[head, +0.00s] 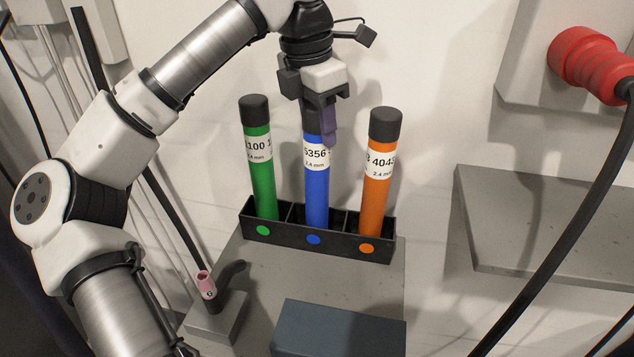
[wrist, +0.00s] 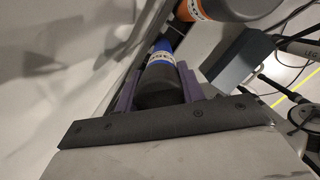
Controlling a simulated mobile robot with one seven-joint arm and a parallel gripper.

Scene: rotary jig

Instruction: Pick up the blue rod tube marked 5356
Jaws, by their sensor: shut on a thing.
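The blue rod tube marked 5356 (head: 316,188) stands upright in the middle compartment of the black rack (head: 290,240), above a blue dot. In the wrist view the black cap and blue body of the tube (wrist: 160,75) sit between the two purple fingers of my gripper (wrist: 158,88). The tube's lower end is hidden by the rack's front wall.
A green tube (head: 261,180) stands in the left compartment and an orange tube (head: 376,185) in the right one, both close by. A torch with a pink nozzle (head: 206,285) and a dark blue-grey box (head: 338,330) are in front. A wall is behind.

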